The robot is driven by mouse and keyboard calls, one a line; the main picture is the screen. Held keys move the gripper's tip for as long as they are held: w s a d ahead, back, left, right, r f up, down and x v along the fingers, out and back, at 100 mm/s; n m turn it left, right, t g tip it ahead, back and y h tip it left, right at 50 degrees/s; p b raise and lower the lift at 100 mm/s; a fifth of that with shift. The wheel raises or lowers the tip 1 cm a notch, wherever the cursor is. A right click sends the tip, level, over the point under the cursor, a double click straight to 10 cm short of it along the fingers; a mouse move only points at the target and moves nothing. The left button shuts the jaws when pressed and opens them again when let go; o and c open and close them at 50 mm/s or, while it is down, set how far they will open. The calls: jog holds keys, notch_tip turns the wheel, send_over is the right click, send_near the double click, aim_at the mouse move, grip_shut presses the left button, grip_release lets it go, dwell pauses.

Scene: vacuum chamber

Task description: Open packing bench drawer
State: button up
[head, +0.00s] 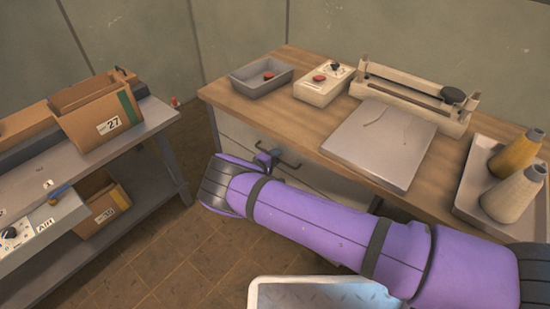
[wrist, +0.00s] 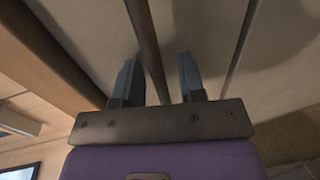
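The packing bench (head: 225,95) has a wooden top and pale drawer fronts below it. The upper drawer (head: 236,137) looks flush with the bench, with my arm covering part of the front. Its dark bar handle (head: 290,164) shows just right of my gripper (head: 268,158). In the wrist view the handle bar (wrist: 145,35) runs between the two blue-grey fingers of my gripper (wrist: 157,75). The fingers are open, one on each side of the bar, with a visible gap on both sides. Whether the bar lies fully at fingertip depth is hard to tell.
On the bench stand a grey tray (head: 262,84), a control box (head: 321,86), a sealer (head: 410,95), a grey plate (head: 380,140) and a tray with two thread cones (head: 513,190). A shelf with cartons (head: 100,115) stands left. Floor between is clear.

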grip_shut()
jog(key=f+v, duration=0.3)
jog(key=v, duration=1.4)
jog(key=s+f+v, duration=0.1)
jog(key=f+v, duration=0.3)
jog(key=v, duration=1.3)
jog(key=shift+s+a+f, duration=0.2)
jog(key=shift+s+a, duration=0.2)
jog(key=shift+a, duration=0.2)
grip_release()
